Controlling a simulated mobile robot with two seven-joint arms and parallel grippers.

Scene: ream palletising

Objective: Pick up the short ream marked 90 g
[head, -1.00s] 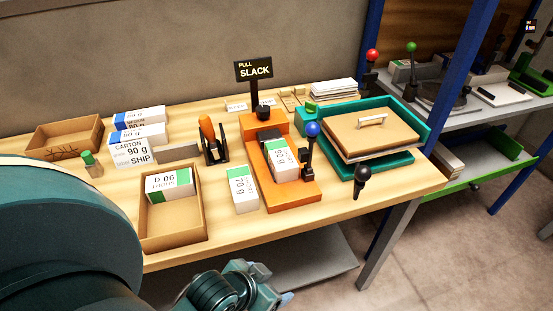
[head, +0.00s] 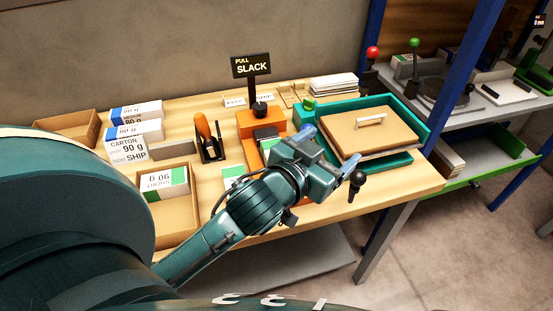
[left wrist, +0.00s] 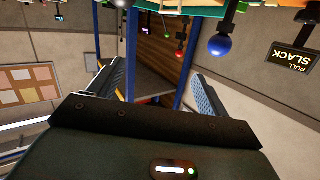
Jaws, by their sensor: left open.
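A short white ream with a green end (head: 163,183) lies in the open brown carton (head: 193,228) at the table's front left; its upside-down print looks like 90 g. Another green-ended ream (head: 231,173) lies on the table right of that carton, mostly behind my left arm. A third shows only a sliver in the orange fixture (head: 247,135). My left gripper (head: 332,155) is open and empty, above the table between the fixture and the teal tray, right of the carton. Its spread fingers show in the left wrist view (left wrist: 160,85). My right gripper is not in view.
Blue-marked reams (head: 136,128) and a carton label reading 90 g SHIP (head: 128,148) stand at the back left. A SLACK sign (head: 252,66) rises behind the fixture. The teal tray (head: 418,122) holds a brown board. A blue-ball lever (left wrist: 221,45) shows in the wrist view.

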